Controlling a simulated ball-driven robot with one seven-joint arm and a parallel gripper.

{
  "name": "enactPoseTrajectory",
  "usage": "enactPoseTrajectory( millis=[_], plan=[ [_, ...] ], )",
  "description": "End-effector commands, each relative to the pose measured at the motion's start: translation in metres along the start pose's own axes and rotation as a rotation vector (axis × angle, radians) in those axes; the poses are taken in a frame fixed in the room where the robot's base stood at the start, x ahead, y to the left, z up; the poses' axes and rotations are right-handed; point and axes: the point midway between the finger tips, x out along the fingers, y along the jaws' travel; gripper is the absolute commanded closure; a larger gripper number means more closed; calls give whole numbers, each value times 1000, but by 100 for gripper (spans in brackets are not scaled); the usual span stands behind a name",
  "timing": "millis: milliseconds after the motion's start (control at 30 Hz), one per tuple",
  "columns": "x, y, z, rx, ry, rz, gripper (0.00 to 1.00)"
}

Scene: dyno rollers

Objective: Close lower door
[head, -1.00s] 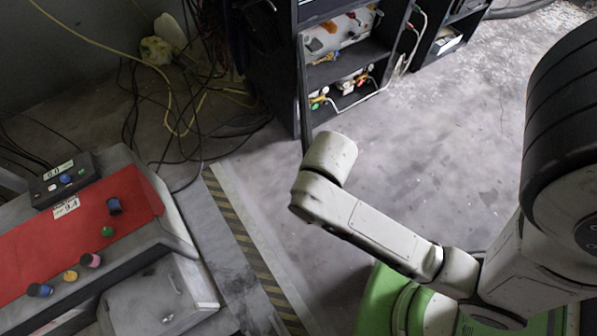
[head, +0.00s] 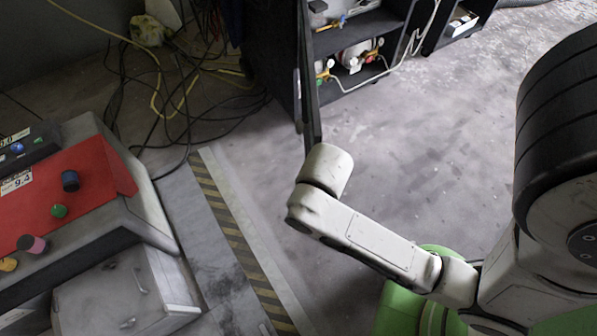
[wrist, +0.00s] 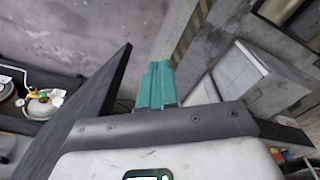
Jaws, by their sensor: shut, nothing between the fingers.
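The lower door (head: 309,88) is a thin dark panel on the black cabinet (head: 272,50). It stands open, seen nearly edge-on at the left side of the cabinet opening in the head view. In the wrist view the door (wrist: 88,112) slants up from lower left to upper middle. My gripper (wrist: 158,72) shows teal fingers, shut and empty, just right of the door's far edge. I cannot tell whether they touch it. In the head view my gripper is hidden behind my arm.
Gauges and valves (head: 355,56) sit inside the open cabinet, with a pale hose (head: 408,50) running out. A red-topped control console (head: 62,185) stands at left. Loose cables (head: 165,100) lie behind it. Concrete floor (head: 430,130) is clear right of the door.

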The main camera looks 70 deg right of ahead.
Motion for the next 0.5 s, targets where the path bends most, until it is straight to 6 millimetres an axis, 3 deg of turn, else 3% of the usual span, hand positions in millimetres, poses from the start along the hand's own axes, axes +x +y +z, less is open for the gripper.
enactPoseTrajectory(
  millis=[33, 200, 500],
  plan=[
    [30, -1, 3, 0, 0, -1, 100],
    [77, -2, 6, 0, -1, -2, 100],
    [127, -4, 9, 16, -7, 3, 100]
  ],
)
